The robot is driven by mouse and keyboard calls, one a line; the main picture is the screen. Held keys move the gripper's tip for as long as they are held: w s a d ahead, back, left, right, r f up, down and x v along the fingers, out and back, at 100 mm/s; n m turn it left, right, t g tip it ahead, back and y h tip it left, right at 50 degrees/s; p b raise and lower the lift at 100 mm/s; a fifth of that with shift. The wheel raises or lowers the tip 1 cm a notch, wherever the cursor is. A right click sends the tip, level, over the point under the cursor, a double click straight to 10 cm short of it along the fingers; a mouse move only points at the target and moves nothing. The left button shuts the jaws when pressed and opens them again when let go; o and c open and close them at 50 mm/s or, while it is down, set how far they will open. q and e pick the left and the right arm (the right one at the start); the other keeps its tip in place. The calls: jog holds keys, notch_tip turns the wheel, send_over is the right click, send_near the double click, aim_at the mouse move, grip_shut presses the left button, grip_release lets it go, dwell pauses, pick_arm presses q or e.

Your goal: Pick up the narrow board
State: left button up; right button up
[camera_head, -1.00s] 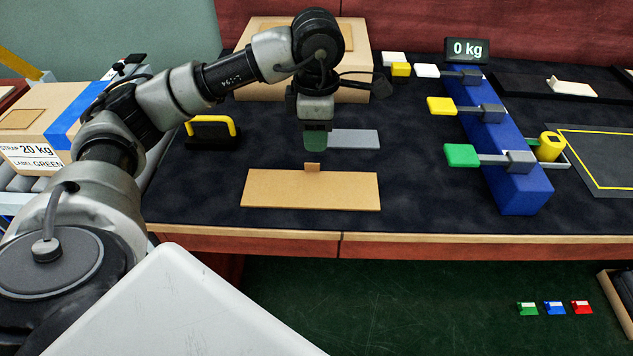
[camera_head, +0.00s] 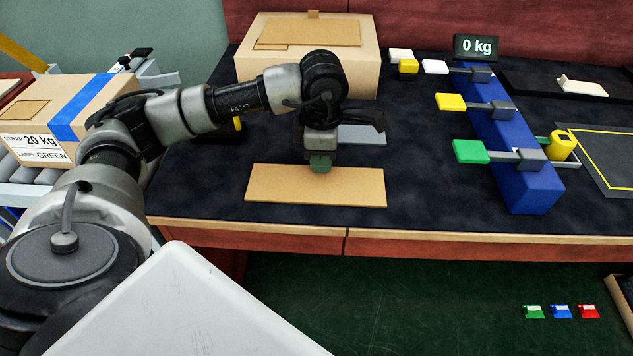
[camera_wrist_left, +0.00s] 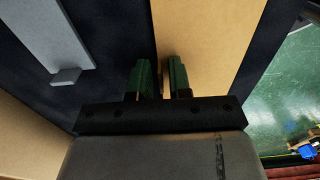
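A flat tan board (camera_head: 315,190) lies near the table's front edge. It also shows in the left wrist view (camera_wrist_left: 205,35). A smaller grey board (camera_head: 362,135) with a raised tab lies behind it, and it is at the upper left in the wrist view (camera_wrist_left: 65,30). I cannot tell from looks alone which one is called narrow. My left gripper (camera_head: 320,162) points down at the tan board's back edge, over its small tab, which is hidden now. In the wrist view its green fingers (camera_wrist_left: 158,75) are apart, on either side of that edge. My right gripper is not in view.
A large cardboard box (camera_head: 355,70) stands behind my left arm. A blue block (camera_head: 520,160) with coloured levers is at the right, below a "0 kg" display (camera_head: 476,47). Another carton (camera_head: 60,115) sits on rollers at the left. Dark mat is clear right of the tan board.

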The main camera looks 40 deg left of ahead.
pick_arm(q)
grip_shut()
jog(key=shift+r, duration=0.1)
